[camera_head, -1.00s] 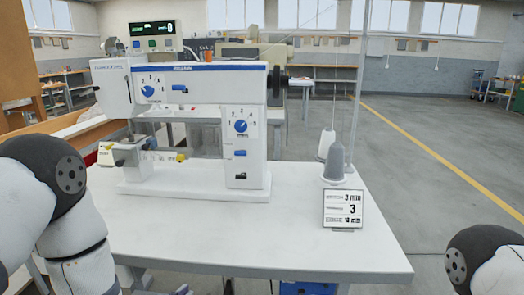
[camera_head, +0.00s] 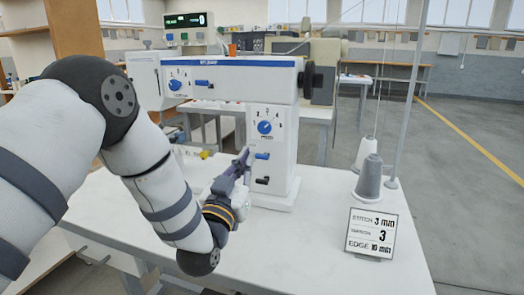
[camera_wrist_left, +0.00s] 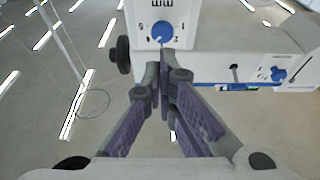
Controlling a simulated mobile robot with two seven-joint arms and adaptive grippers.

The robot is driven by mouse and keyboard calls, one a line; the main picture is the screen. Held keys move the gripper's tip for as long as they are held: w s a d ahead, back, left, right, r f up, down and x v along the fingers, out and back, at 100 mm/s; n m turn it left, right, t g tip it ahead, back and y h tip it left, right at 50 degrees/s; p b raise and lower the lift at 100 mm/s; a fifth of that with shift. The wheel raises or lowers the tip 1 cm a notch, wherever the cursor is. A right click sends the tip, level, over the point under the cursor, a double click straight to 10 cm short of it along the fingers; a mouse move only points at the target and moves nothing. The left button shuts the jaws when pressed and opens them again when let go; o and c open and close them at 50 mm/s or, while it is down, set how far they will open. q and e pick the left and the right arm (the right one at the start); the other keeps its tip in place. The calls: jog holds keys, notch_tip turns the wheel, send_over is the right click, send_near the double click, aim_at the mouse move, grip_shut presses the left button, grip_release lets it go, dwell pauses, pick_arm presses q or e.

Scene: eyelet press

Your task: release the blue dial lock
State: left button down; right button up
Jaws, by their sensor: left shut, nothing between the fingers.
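A white eyelet press stands on the table. Its column (camera_head: 284,170) carries a blue dial (camera_head: 264,127) with a small blue lever (camera_head: 262,156) under it and a dark knob (camera_head: 262,180) lower down. The wrist view shows the column dial (camera_wrist_left: 163,31) upside down. A second blue dial (camera_head: 175,85) with a blue lever (camera_head: 204,83) sits on the upper arm. I cannot tell which part is the lock. My left gripper (camera_head: 244,155) is shut and empty, its tips just left of the column lever, seemingly apart from it. Its fingers also show in the wrist view (camera_wrist_left: 166,72).
A grey thread cone (camera_head: 369,178) and a sign (camera_head: 371,233) reading stitch 3 mm stand right of the press. A black handwheel (camera_head: 307,79) sticks out at the press's right end. The white table (camera_head: 310,250) is clear in front.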

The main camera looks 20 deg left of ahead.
pick_arm(q)
notch_tip(320, 180, up, 2)
jog(key=b, duration=0.1)
send_over(264, 156)
jog(key=s, duration=0.2)
jog(key=shift+s+a+r, duration=0.1)
jog(key=shift+s+a, duration=0.05)
jog(key=shift+a, duration=0.05)
notch_tip(264, 156, down, 3)
jog(key=shift+f, duration=0.2)
pick_arm(e)
jog(key=shift+s+f+g, duration=0.4)
jog(key=shift+s+f, duration=0.5)
jog(key=shift+f, duration=0.05)
